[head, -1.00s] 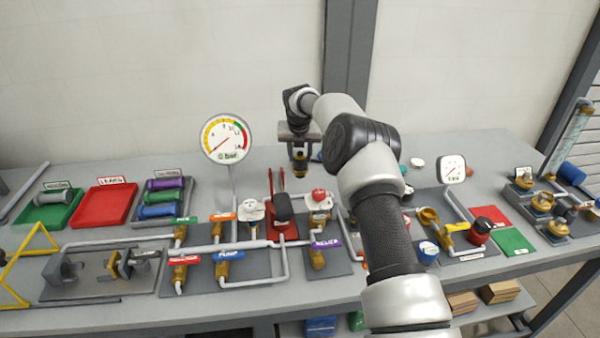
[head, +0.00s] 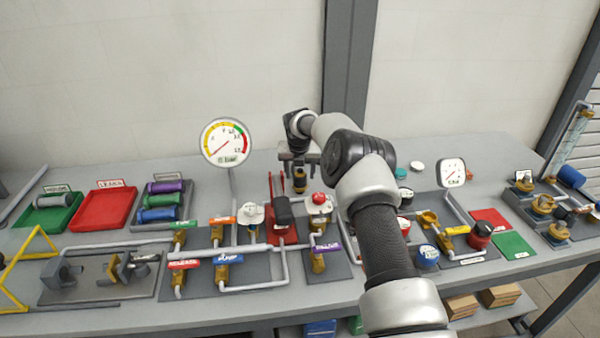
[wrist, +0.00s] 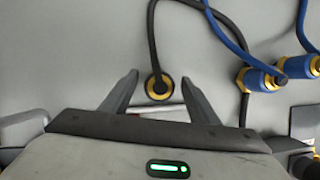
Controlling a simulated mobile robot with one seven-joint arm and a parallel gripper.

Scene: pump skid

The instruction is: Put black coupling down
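The black coupling (wrist: 159,88), with a brass ring and a black hose, is between the two fingers of my gripper (wrist: 160,80) in the wrist view. The fingers are spread, and a gap shows on each side of the coupling. In the head view my gripper (head: 299,164) points down over the back of the bench, with the brass and dark coupling (head: 300,181) at its lower end. Whether the coupling's underside touches the grey surface is hidden.
Two blue couplings (wrist: 260,79) with blue hoses are to the right in the wrist view. A large gauge (head: 226,143) stands to the left.

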